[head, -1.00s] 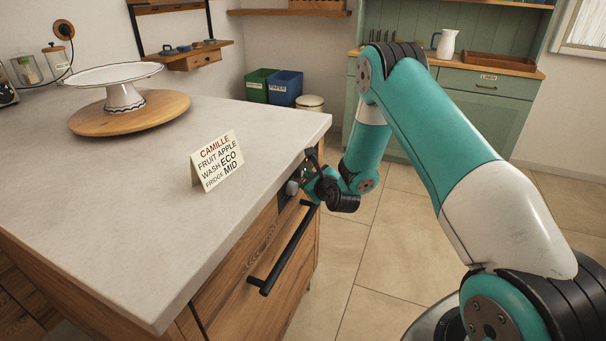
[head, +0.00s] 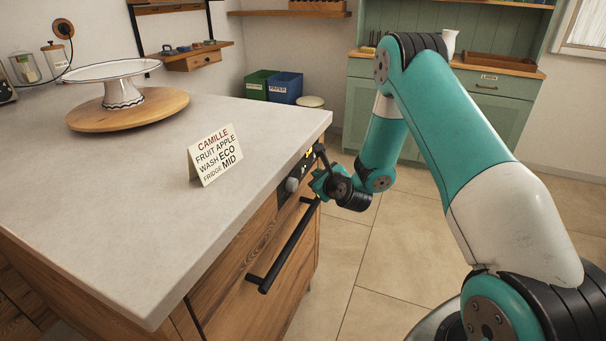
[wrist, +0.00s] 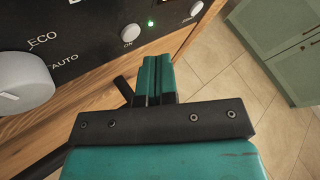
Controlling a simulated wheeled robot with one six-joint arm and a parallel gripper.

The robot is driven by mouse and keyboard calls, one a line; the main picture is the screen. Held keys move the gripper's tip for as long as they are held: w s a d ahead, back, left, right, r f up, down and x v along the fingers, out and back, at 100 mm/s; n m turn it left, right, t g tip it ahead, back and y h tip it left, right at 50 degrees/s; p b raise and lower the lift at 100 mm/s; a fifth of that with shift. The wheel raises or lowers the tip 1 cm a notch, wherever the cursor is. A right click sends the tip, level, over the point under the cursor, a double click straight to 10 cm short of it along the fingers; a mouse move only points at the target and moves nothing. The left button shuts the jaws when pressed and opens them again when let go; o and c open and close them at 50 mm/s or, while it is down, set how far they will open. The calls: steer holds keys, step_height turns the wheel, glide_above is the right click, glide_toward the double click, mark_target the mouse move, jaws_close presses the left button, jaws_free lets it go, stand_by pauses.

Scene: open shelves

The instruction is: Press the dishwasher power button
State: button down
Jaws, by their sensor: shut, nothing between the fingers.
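The dishwasher's black control panel (head: 303,172) is in the front of the counter, below the worktop edge. In the wrist view the panel (wrist: 75,20) shows a round white button (wrist: 131,33) labelled ON, with a green light (wrist: 150,23) lit beside it. A second white button (wrist: 197,8) is further right, its label hard to read. A grey dial (wrist: 22,82) with ECO and AUTO marks is at the left. My gripper (wrist: 156,62) is shut and empty, its teal fingertips just below and right of the ON button, apparently clear of the panel. It also shows in the head view (head: 319,182).
A black bar handle (head: 285,245) sticks out below the panel, close to my gripper. Open tiled floor lies to the right.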

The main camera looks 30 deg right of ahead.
steer(key=shift+s+d+b, duration=0.65)
steer(key=shift+s+b, duration=0.2)
steer(key=shift+b, duration=0.3)
steer(key=shift+s+d+b, duration=0.6)
steer(key=shift+s+b, duration=0.25)
steer(key=shift+b, duration=0.25)
